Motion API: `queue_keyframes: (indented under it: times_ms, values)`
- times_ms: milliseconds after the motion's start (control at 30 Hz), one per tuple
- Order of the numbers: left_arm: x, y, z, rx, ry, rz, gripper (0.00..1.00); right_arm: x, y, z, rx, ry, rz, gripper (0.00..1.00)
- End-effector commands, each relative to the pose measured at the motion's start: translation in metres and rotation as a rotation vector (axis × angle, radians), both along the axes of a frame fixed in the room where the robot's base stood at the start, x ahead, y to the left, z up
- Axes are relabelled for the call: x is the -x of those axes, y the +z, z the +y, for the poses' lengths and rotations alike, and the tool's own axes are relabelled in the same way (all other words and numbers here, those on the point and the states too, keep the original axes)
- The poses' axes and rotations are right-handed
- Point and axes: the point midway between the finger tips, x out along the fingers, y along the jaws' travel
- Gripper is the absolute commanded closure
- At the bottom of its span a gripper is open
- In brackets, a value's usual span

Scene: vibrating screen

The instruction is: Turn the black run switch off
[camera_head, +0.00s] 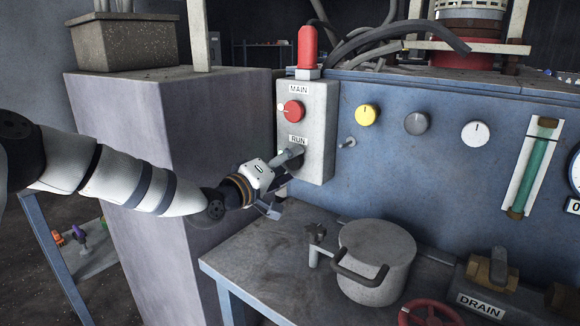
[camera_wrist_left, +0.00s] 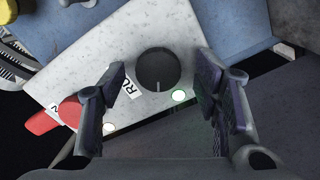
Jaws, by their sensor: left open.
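The black run switch (camera_wrist_left: 158,70) is a round dark knob on the grey control box (camera_head: 318,120), just beside the RUN label (camera_head: 297,140). My left gripper (camera_head: 281,182) is at the box's lower front in the head view and partly hides the knob. In the left wrist view its two fingers (camera_wrist_left: 165,92) stand open on either side of the knob, apart from it. My right gripper is not in view.
A red MAIN knob (camera_head: 294,111) sits above the run switch on the same box. A small toggle (camera_head: 347,143) and yellow, grey and white knobs are on the blue panel (camera_head: 440,165) to the right. A lidded pot (camera_head: 385,250) stands on the bench (camera_head: 262,262) below.

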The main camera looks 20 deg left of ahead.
Motion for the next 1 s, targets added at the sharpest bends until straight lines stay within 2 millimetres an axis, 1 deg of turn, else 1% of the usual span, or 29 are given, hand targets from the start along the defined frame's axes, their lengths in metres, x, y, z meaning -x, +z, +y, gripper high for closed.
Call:
queue_keyframes:
  times_ms: [100,300,333,367,400,467,500,533,767,1000]
  values:
    - [-0.0059,0.0007,-0.0023,0.0,0.0,-0.001,0.43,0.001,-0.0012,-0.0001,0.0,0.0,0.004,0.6]
    - [-0.006,0.0021,-0.0025,0.001,0.0,-0.002,0.43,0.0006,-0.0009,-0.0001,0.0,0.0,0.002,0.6]
    - [-0.0059,0.0021,-0.0025,0.001,0.0,-0.002,0.48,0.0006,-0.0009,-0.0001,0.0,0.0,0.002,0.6]
    - [-0.0059,0.0021,-0.0025,0.001,0.0,-0.002,0.55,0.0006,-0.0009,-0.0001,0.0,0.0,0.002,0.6]
    - [-0.0059,0.002,-0.0024,0.001,0.0,-0.002,0.64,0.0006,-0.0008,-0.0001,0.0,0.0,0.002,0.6]
    - [-0.0058,0.002,-0.0024,0.0,0.0,-0.002,0.77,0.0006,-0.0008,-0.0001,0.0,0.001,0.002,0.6]
    - [-0.0058,0.002,-0.0024,0.0,0.0,-0.002,0.86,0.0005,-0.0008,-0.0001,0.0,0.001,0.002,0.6]
    - [-0.0058,0.002,-0.0024,0.0,0.0,-0.002,0.92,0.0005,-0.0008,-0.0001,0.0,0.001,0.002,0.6]
    - [-0.0057,0.0023,-0.0025,-0.01,0.0,-0.006,0.92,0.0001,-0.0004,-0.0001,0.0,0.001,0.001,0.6]
    - [-0.0054,0.0036,-0.0031,-0.101,-0.002,-0.039,0.92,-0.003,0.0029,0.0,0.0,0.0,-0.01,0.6]
